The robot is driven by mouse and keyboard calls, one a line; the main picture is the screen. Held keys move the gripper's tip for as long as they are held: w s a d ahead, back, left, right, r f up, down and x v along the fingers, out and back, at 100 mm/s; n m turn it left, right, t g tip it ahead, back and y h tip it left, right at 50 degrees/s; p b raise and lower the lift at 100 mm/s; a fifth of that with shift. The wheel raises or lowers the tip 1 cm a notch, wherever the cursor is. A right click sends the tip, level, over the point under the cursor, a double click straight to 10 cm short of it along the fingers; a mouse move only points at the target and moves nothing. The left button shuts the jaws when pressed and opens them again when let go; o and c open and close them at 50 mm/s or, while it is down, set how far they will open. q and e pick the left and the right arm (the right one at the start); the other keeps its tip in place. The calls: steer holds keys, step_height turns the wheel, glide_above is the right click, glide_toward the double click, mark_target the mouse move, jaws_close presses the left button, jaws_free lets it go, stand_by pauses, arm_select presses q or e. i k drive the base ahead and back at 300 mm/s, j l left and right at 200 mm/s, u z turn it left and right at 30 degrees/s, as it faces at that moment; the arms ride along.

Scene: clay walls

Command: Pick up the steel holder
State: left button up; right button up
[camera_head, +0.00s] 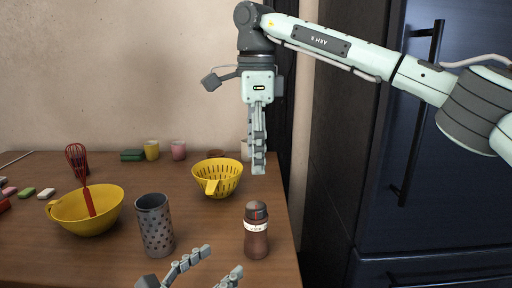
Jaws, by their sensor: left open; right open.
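The steel holder (155,226) is a grey perforated cylinder, open at the top, standing upright near the front of the wooden table. My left gripper (208,262) is open at the bottom edge, with its fingers in front of and to the right of the holder, apart from it in the picture. Much of the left gripper is cut off by the frame. My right gripper (258,165) hangs pointing down over the right part of the table, above and right of the yellow colander. It is seen edge-on and holds nothing visible.
A brown bottle (256,231) stands right of the holder. A yellow bowl (72,222) with a red whisk (77,165) stands left of it. A yellow colander (217,188) is behind. A dark fridge (440,190) stands at right.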

mark_target(153, 211)
steer(key=k, duration=0.95)
